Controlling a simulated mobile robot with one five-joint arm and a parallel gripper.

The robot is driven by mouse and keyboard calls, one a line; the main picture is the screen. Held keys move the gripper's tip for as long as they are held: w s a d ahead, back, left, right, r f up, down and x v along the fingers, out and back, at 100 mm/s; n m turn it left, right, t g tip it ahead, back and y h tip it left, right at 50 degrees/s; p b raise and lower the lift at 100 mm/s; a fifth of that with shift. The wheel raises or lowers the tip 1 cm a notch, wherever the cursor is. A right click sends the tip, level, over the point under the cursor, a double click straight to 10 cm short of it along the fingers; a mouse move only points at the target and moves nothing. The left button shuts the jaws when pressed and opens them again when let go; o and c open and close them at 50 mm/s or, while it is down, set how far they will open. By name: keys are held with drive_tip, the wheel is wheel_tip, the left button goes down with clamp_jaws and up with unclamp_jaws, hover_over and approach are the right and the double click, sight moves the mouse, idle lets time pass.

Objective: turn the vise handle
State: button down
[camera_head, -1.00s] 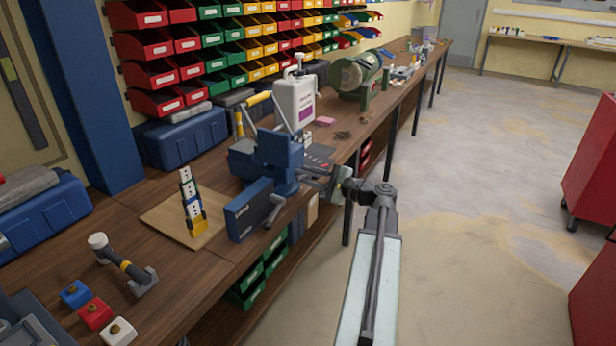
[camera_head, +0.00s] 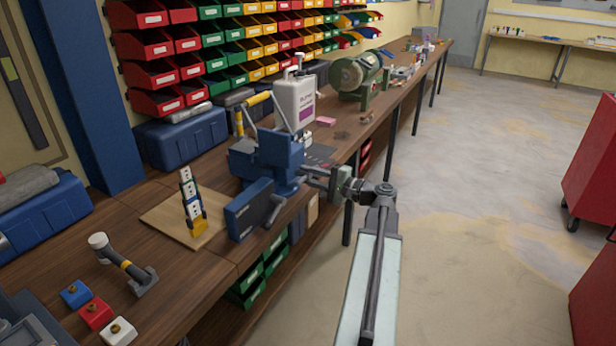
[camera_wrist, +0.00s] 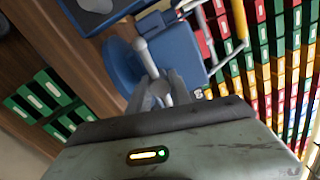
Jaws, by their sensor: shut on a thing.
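The blue vise (camera_head: 275,155) stands on the workbench near its front edge. It also shows in the wrist view (camera_wrist: 185,50). Its grey bar handle (camera_wrist: 147,60) has a round end and runs down between my fingers. My gripper (camera_head: 308,176) is at the right side of the vise, over the bench edge. In the wrist view my gripper (camera_wrist: 160,90) is shut on the handle near its lower end. My gripper hides most of the handle in the head view.
A blue block with a grey crank (camera_head: 250,208) stands just left of my gripper. A white jug (camera_head: 295,103) and a green grinder (camera_head: 358,78) stand behind.

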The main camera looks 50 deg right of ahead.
drive_tip(key=c, duration=1.2)
unclamp_jaws()
drive_tip(key=v, duration=0.8)
drive_tip(key=shift+a, duration=0.1)
